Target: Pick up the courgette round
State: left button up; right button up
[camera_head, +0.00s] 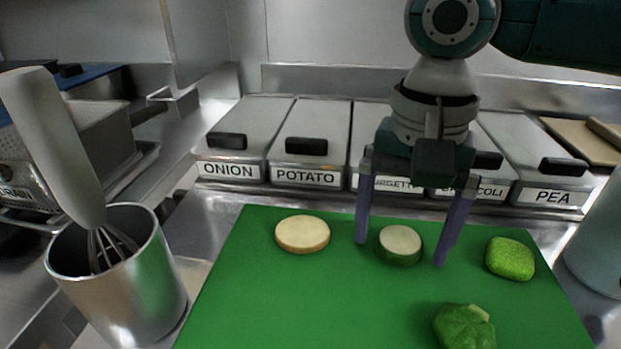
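The courgette round (400,241) is a short disc with a pale top and dark green skin, lying flat on the green cutting board (240,300). My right gripper (402,250) comes down from above with its two purple fingers spread, one on each side of the round. A gap shows between each finger and the round, so it is open and holds nothing. Whether the fingertips touch the board is hard to tell. My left gripper is not in view.
A pale potato slice (302,233) lies left of the round. A green piece (510,258) lies right, and a leafy green piece (463,327) in front. Labelled lidded bins (312,140) line the back. A metal pot (128,290) with a whisk stands left.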

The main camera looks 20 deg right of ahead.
jog(key=c, duration=0.9)
jog(key=shift+c, duration=0.2)
